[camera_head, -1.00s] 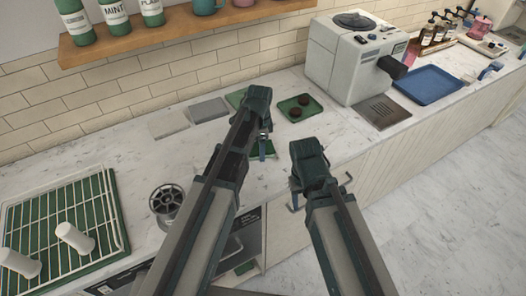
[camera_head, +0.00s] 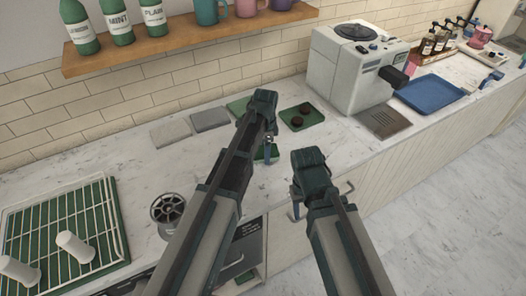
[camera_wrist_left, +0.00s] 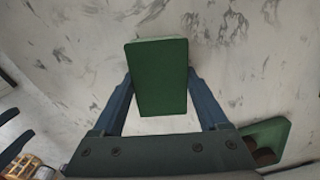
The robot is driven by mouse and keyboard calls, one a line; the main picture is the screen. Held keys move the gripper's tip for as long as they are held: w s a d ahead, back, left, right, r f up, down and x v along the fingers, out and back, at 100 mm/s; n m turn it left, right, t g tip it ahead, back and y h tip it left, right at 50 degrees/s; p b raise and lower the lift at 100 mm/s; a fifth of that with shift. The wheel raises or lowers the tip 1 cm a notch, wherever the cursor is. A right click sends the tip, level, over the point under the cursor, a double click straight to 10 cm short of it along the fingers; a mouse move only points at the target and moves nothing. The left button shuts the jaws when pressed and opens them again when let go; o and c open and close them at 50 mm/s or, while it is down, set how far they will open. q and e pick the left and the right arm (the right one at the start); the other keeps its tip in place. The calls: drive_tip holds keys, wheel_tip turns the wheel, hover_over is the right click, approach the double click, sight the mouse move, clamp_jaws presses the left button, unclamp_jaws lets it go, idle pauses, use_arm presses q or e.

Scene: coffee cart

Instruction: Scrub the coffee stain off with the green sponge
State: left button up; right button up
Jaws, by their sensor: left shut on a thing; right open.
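The green sponge (camera_wrist_left: 158,75) is between the two blue fingers of my left gripper (camera_wrist_left: 160,95), which is shut on it. In the head view the sponge (camera_head: 268,153) shows only partly, at or just above the pale marble counter (camera_head: 120,160); contact is unclear. The left gripper (camera_head: 267,145) is in front of the green tray there. My right gripper (camera_head: 295,202) is open and empty, pointing down near the counter's front edge. I cannot pick out the coffee stain; dark streaks on the marble look like veining.
A green tray (camera_head: 312,119) with two dark round things lies behind my left gripper. Grey mats (camera_head: 171,131) lie near the wall. A white coffee machine (camera_head: 350,75) and a blue tray (camera_head: 428,92) stand right. A wire rack (camera_head: 50,205) fills the left. Left-middle counter is clear.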

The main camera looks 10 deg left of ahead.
sight(281, 180)
use_arm(q)
drive_tip(key=shift+s+d+f, duration=0.1)
drive_tip(key=shift+s+d, duration=0.45)
drive_tip(key=shift+s, duration=0.3)
drive_tip(key=shift+s+d+f, duration=0.1)
drive_tip(key=shift+s+d, duration=0.45)
drive_tip(key=shift+s, duration=0.25)
drive_tip(key=shift+d, duration=0.1)
drive_tip(key=shift+s+d, duration=0.1)
drive_tip(key=shift+s, duration=0.15)
drive_tip(key=shift+s+d+r, duration=0.15)
drive_tip(key=shift+s+d, duration=0.85)
drive_tip(key=shift+s, duration=0.25)
drive_tip(key=shift+s+d, duration=0.5)
drive_tip(key=shift+s, duration=0.25)
drive_tip(key=shift+s+d, duration=0.5)
drive_tip(key=shift+s, duration=0.25)
drive_tip(key=shift+d, duration=0.1)
